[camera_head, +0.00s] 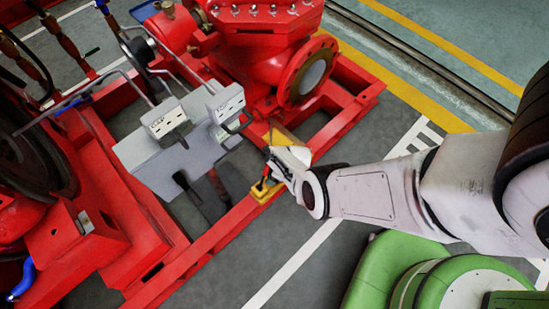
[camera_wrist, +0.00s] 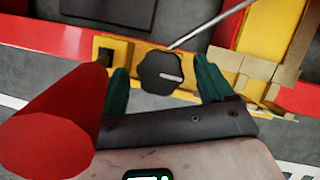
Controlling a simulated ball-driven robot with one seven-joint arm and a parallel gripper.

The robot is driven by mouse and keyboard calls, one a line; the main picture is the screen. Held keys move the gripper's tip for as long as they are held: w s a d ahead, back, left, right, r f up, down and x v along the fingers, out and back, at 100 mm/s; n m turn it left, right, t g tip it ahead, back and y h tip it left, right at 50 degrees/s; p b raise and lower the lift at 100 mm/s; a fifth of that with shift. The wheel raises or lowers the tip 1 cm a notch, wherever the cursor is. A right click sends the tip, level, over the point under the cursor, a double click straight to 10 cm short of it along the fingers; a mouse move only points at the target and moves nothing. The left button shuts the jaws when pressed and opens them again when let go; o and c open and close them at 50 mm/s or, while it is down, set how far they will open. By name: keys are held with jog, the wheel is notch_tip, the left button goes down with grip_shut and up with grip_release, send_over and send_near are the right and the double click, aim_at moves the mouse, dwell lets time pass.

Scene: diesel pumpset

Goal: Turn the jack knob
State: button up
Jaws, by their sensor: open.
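The jack knob is the dark, lobed knob (camera_wrist: 160,72) with a pale pointer mark, on a yellow plate (camera_wrist: 132,52) in the wrist view. My gripper (camera_wrist: 160,85) has its two green fingers apart, one on each side of the knob. I cannot tell whether either finger touches it. In the head view, my gripper (camera_head: 272,178) is at the red frame rail by a yellow piece (camera_head: 262,191); the knob itself is too small or hidden there.
A red cylinder (camera_wrist: 55,120) stands close at the left of the gripper in the wrist view. A thin metal rod (camera_wrist: 210,25) slants just above the knob. The red pump (camera_head: 270,60) and grey control boxes (camera_head: 165,120) lie beyond. Grey floor (camera_head: 310,265) is open in front.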

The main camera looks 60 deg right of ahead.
jog(key=shift+r, duration=0.1)
jog(key=p+v, duration=1)
jog(key=shift+s+r, duration=0.2)
jog(key=shift+r, duration=0.05)
dwell(0.6)
notch_tip(320, 180, up, 17)
jog(key=s+n+g+p, duration=0.2)
jog(key=n+p, duration=0.2)
jog(key=n, duration=1.4)
jog(key=s+a+r+n+p, duration=0.1)
jog(key=s+a+r+n, duration=0.1)
jog(key=a+r+n, duration=0.2)
jog(key=s+a+r+n+g+p, duration=0.1)
jog(key=s+a+r+n, duration=0.2)
jog(key=r+n, duration=0.4)
jog(key=s+a+r+n, duration=0.2)
jog(key=a+r+n, duration=0.3)
jog(key=r, duration=0.5)
jog(key=shift+s+r+n+h+p, duration=0.3)
jog(key=shift+r+h+p, duration=0.05)
jog(key=shift+h+p, duration=0.05)
